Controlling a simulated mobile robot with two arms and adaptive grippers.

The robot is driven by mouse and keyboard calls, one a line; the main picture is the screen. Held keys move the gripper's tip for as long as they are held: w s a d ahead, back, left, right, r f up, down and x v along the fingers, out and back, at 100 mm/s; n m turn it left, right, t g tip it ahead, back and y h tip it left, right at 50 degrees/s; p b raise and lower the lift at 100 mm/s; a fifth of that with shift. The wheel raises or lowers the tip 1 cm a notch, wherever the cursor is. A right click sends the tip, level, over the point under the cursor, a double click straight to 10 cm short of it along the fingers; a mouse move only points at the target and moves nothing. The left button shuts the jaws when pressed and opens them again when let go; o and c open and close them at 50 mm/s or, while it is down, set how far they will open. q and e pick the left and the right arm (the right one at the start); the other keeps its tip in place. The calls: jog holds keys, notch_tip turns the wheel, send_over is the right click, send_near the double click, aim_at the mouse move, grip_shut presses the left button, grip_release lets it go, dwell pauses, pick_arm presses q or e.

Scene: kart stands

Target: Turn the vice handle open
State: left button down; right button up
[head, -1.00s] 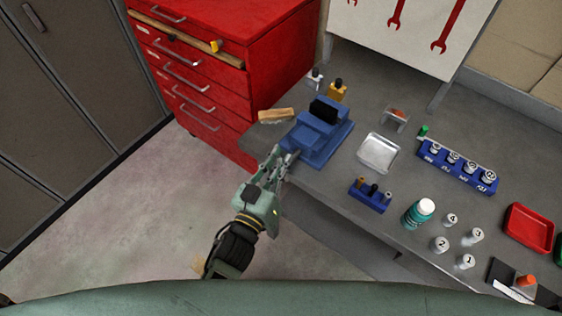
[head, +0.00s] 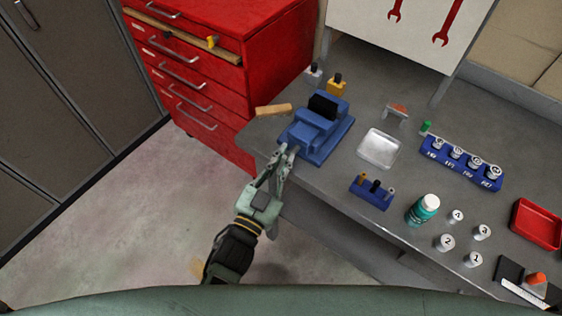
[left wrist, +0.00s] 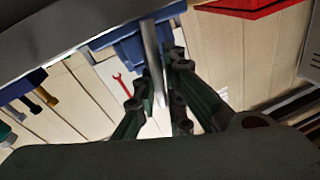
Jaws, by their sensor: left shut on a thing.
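The blue vice (head: 318,128) sits at the left front corner of the grey workbench. My left gripper (head: 284,153) is at the front of the vice, at the bench edge. In the left wrist view its fingers (left wrist: 160,92) are closed around a silver bar, the vice handle (left wrist: 151,55), which runs down from the blue vice (left wrist: 135,42). In the head view the handle is mostly hidden by the fingers. My right gripper is not in view.
A wooden brush (head: 273,110) lies left of the vice. A metal tray (head: 378,149), a blue holder (head: 371,192) and a teal bottle (head: 422,210) stand to the right. A red drawer cabinet (head: 225,75) stands close behind on the left. The floor in front is clear.

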pick_arm(q)
jog(key=m, duration=0.1)
jog(key=m+b, duration=0.1)
jog(key=m, duration=0.1)
jog(key=m+h, duration=0.1)
jog(key=shift+s+d+f+b, duration=0.2)
jog(key=shift+d+f+b, duration=0.05)
jog(key=shift+b, duration=0.05)
jog(key=shift+s+d+f+m+g+h+b, duration=0.25)
jog(key=shift+m+h+b, duration=0.4)
jog(key=shift+m, duration=1.7)
jog(key=shift+w+f+m+g+h+b, duration=0.1)
jog(key=shift+f+m+g+h+b, duration=0.4)
jog(key=shift+m, duration=1.9)
jog(key=shift+s+d+f+m+g+h+b, duration=0.15)
jog(key=shift+m+h+b, duration=0.65)
jog(key=shift+m, duration=1.55)
jog(key=shift+r, duration=0.1)
jog(key=c, duration=1.8)
grip_release()
jog(key=shift+r, duration=0.1)
